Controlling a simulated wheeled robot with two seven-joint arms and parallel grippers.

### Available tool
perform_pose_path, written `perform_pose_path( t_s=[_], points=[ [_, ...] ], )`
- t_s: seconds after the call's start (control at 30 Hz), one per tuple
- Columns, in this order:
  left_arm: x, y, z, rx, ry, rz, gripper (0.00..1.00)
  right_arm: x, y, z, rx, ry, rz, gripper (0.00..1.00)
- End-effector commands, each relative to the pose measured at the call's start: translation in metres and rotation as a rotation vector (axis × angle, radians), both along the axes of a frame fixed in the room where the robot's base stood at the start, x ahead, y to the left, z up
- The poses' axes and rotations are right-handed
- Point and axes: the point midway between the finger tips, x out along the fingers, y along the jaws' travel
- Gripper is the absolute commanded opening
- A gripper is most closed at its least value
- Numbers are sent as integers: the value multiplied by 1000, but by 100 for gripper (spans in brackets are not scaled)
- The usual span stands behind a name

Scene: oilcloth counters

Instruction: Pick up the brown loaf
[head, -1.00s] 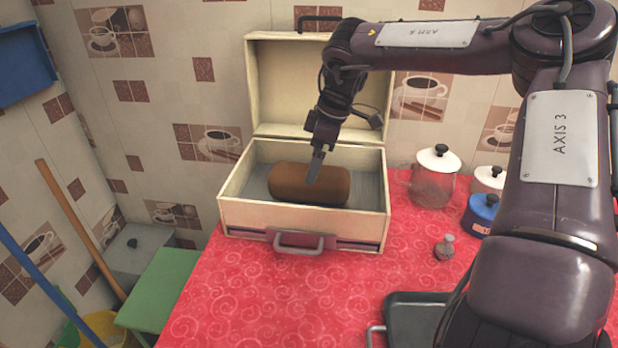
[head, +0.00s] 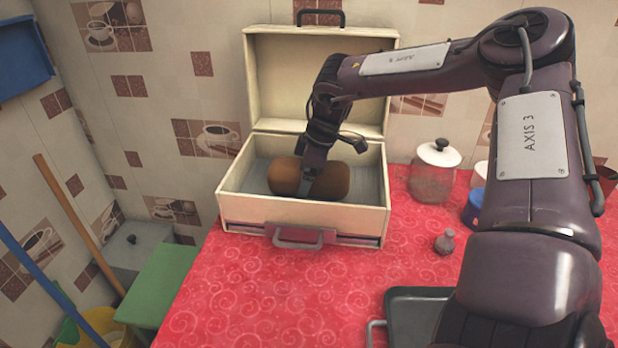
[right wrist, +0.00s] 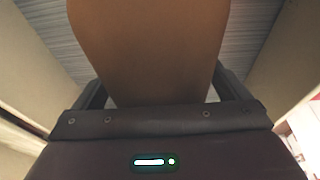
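The brown loaf (head: 333,181) lies in the open cream bread box (head: 300,214), on its grey floor. My right gripper (head: 308,184) reaches down into the box from above, at the loaf's middle, with a finger showing in front of it. In the right wrist view the loaf (right wrist: 155,50) fills the space between the fingers, which stand wide apart on either side of it. Their tips are hidden by the loaf, and I cannot tell whether they touch it. My left gripper is not in view.
The box lid (head: 290,80) stands open behind. A glass jar (head: 434,175), a small bottle (head: 445,242) and a dark tray (head: 410,305) stand to the right on the red counter (head: 250,290). The counter in front of the box is clear.

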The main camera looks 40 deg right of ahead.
Motion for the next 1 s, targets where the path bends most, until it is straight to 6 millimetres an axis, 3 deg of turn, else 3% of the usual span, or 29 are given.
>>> perform_pose_path(
  t_s=[0.07,0.4,0.77,1.0],
  points=[
    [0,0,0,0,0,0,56,0,0,0,0,0,0,84],
    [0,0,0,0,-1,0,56,0,0,0,0,0,0,41],
    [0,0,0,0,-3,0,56,1,0,7,0,-2,1,41],
    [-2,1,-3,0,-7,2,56,2,0,37,-1,-6,3,41]
  ],
)
